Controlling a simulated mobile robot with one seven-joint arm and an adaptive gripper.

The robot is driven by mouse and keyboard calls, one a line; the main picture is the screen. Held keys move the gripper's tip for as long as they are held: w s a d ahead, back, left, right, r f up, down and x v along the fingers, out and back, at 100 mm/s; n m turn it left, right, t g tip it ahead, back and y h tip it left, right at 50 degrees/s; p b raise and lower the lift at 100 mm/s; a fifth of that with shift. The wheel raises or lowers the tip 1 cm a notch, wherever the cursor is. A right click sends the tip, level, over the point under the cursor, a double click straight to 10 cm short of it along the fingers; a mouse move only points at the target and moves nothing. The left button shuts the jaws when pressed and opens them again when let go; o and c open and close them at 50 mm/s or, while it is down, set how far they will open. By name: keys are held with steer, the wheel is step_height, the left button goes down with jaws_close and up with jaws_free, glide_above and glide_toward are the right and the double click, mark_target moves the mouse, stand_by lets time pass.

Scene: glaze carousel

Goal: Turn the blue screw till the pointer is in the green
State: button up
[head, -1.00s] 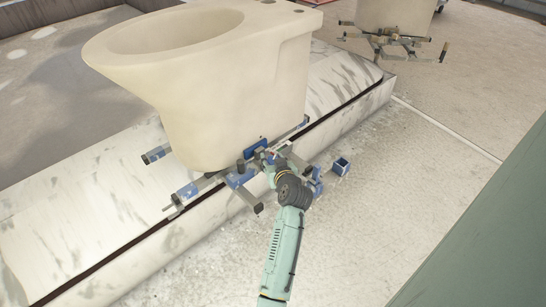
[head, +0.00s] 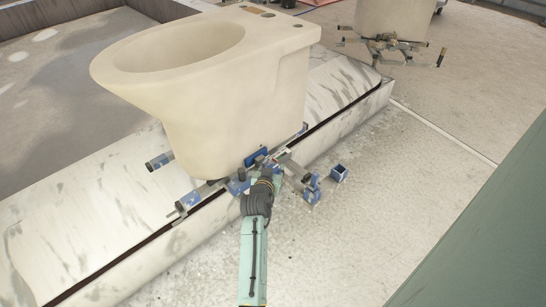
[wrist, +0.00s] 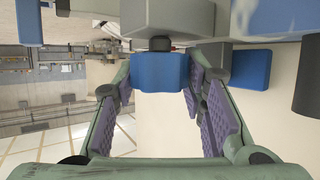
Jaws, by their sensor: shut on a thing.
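The blue screw (wrist: 160,72) shows in the wrist view as a blocky blue head on a short dark shaft under a grey block (wrist: 167,17). My gripper (wrist: 161,78) has its purple-padded fingers on either side of the head and is shut on it. In the head view my gripper (head: 266,170) is at the carousel's clamp frame, below the cream toilet bowl (head: 205,85). My wrist hides the screw there. I cannot make out the pointer or the green zone in either view.
Grey bars with blue ends (head: 160,161) stick out around the bowl's foot. Another blue-ended part (head: 339,172) stands to the right of my wrist. A marbled pale ledge (head: 85,215) runs under the bowl. The floor (head: 410,190) to the right is mostly clear.

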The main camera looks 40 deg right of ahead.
steer(key=o, duration=1.2)
steer(key=v, duration=1.2)
steer(key=shift+w, duration=0.1)
